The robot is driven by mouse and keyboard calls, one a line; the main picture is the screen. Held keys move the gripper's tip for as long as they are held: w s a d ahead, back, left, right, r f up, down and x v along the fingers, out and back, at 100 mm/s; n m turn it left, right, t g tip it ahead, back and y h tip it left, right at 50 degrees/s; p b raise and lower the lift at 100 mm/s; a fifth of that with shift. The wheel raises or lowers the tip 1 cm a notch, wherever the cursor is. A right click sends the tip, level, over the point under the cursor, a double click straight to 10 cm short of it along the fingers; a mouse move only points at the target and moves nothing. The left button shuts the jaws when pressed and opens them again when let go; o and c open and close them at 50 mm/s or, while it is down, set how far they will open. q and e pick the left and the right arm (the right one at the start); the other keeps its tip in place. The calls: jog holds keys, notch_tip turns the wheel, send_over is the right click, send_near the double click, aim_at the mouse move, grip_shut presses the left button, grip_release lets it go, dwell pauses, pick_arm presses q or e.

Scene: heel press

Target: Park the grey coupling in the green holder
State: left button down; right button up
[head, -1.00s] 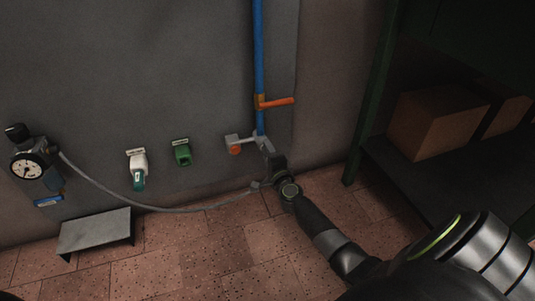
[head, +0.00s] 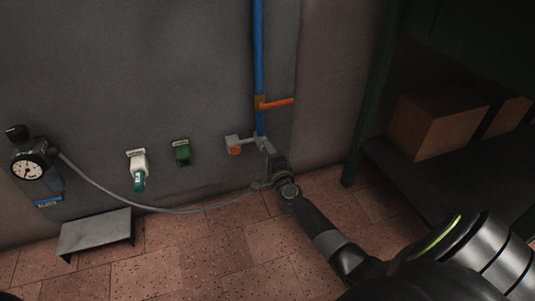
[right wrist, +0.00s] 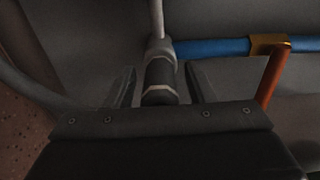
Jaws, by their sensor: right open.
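The green holder (head: 182,154) is fixed to the grey wall in the head view, and I see nothing parked in it. A grey coupling with a dark ring (right wrist: 160,78) shows in the right wrist view, in line with the grey fitting at the end of the blue pipe. My right gripper (right wrist: 160,88) is open, with one finger on each side of the coupling and a visible gap to each. In the head view, my right gripper (head: 272,161) hides the coupling below the pipe fitting. My left gripper is out of view.
A white holder (head: 137,160) with a teal-ended part hangs left of the green one. A grey hose (head: 150,208) sags from the gauge (head: 28,168) to my right gripper. The blue pipe (head: 259,50) has an orange handle (head: 277,103). A shelf with boxes (head: 435,122) stands right.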

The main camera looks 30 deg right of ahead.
dwell(0.4)
grip_shut()
jog(key=shift+p+v, duration=1.05)
jog(key=shift+v, duration=1.95)
jog(key=shift+s+a, duration=0.15)
